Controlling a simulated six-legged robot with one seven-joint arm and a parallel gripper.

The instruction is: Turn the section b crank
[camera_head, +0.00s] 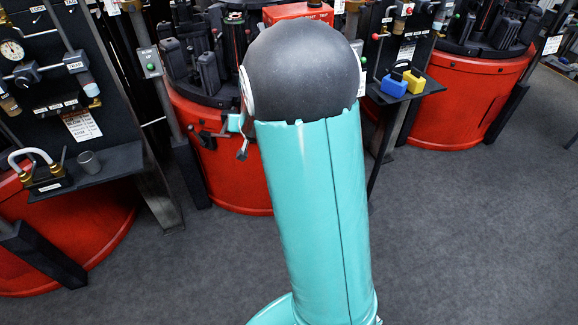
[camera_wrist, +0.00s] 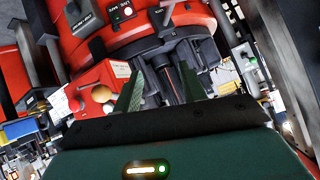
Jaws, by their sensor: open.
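My gripper (camera_wrist: 160,78) is open and empty in the wrist view, its two green fingers spread in front of a black mould carousel (camera_wrist: 180,75) on a red drum. A pale wooden knob (camera_wrist: 102,94) shows on a red box (camera_wrist: 88,84) left of the fingers; I cannot tell whether it belongs to the section b crank. No section b label is readable. In the head view my teal arm covers the middle of the picture and part of the central red drum (camera_head: 238,180). My gripper cannot be made out there.
In the head view, a black panel with a gauge (camera_head: 11,50) and a shelf (camera_head: 105,165) stands at left. A blue padlock (camera_head: 394,84) and a yellow padlock (camera_head: 414,80) sit on a small shelf right of my arm. Grey floor (camera_head: 470,230) is clear at front right.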

